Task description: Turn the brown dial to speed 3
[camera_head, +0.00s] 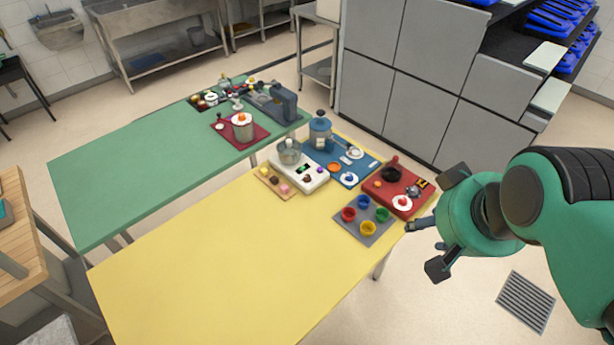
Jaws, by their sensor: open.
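A white countertop appliance (316,183) with a clear grey bowl (289,152) stands near the far right end of the yellow table. Its top has a small dark display with green marks and several small coloured controls, one purple and one brownish. The brownish control (304,178) may be the brown dial; it is too small to read its pointer or speed marks. My gripper (429,246) is open and empty. It is off the table's right edge, to the right of and apart from the appliance.
A red board (418,206) and a grey tray with coloured cups (350,231) lie between the appliance and my gripper. A blue board (375,163) is behind it, a wooden board (263,181) at its left. The front of the yellow table (200,260) is clear.

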